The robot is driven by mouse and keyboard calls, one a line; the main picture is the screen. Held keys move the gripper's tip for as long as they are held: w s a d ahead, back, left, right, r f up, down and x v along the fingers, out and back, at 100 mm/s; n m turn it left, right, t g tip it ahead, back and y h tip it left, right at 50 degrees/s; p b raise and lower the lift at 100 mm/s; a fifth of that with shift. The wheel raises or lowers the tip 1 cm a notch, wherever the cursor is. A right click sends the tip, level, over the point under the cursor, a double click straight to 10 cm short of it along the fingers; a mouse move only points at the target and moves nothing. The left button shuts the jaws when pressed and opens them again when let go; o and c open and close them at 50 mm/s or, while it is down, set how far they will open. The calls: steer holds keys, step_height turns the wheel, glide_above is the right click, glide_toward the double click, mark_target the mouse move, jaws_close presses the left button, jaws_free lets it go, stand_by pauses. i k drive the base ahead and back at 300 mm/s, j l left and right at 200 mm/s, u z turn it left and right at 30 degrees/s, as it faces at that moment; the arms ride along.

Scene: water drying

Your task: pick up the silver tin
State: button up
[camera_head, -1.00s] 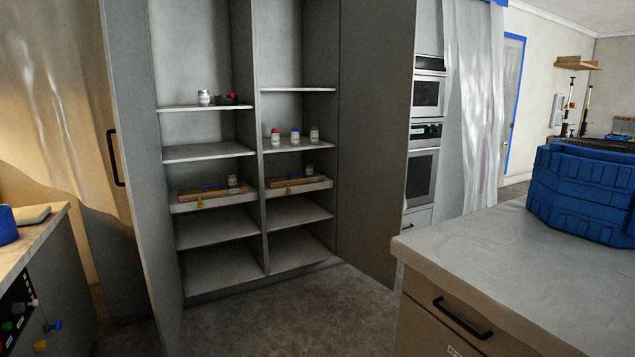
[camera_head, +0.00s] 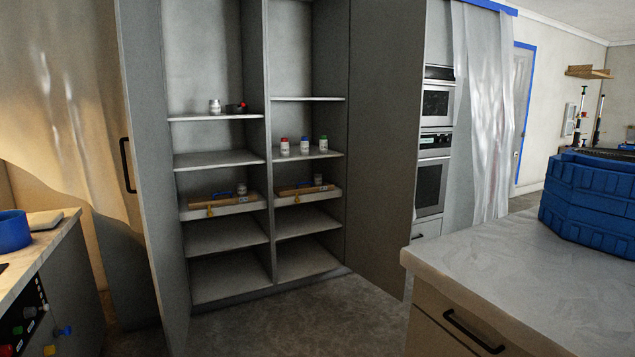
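Several small containers stand in the open tall cabinet, and I cannot tell for sure which is the silver tin. A pale, silvery tin (camera_head: 215,106) stands upright on the upper left shelf, beside a dark item with a red part (camera_head: 236,107). Another small greyish tin (camera_head: 241,188) is in the left tray, and a similar one (camera_head: 318,179) is in the right tray. My gripper is not in view.
Cabinet doors (camera_head: 385,150) stand open. A counter (camera_head: 500,265) with a blue crate (camera_head: 590,200) is at right. Floor (camera_head: 330,310) before the cabinet looks clear.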

mark_target(318, 177)
steer(key=i+u, duration=0.25)
steer(key=i, duration=0.45)
steer(key=i+l+u, duration=0.25)
steer(key=i, duration=0.45)
steer(key=i+j, duration=0.15)
steer(key=i, duration=0.45)
steer(key=i+j+z, duration=0.1)
steer(key=i, duration=0.55)
steer(key=i+j, duration=0.2)
steer(key=i, duration=0.4)
steer(key=i+l+z, duration=0.1)
steer(key=i+z, duration=0.35)
steer(key=i, duration=0.4)
steer(key=i+j+z, duration=0.25)
steer(key=i+z, duration=0.15)
steer(key=i, duration=0.45)
steer(key=i+z, duration=0.1)
steer(key=i, duration=0.85)
steer(key=i+l+u, duration=0.25)
steer(key=u, duration=0.15)
steer(key=i+l+u, duration=0.25)
steer(key=u, duration=0.15)
steer(key=i+l+u, duration=0.15)
steer(key=l+u, duration=0.85)
steer(key=i+j, duration=0.05)
steer(key=j, duration=0.05)
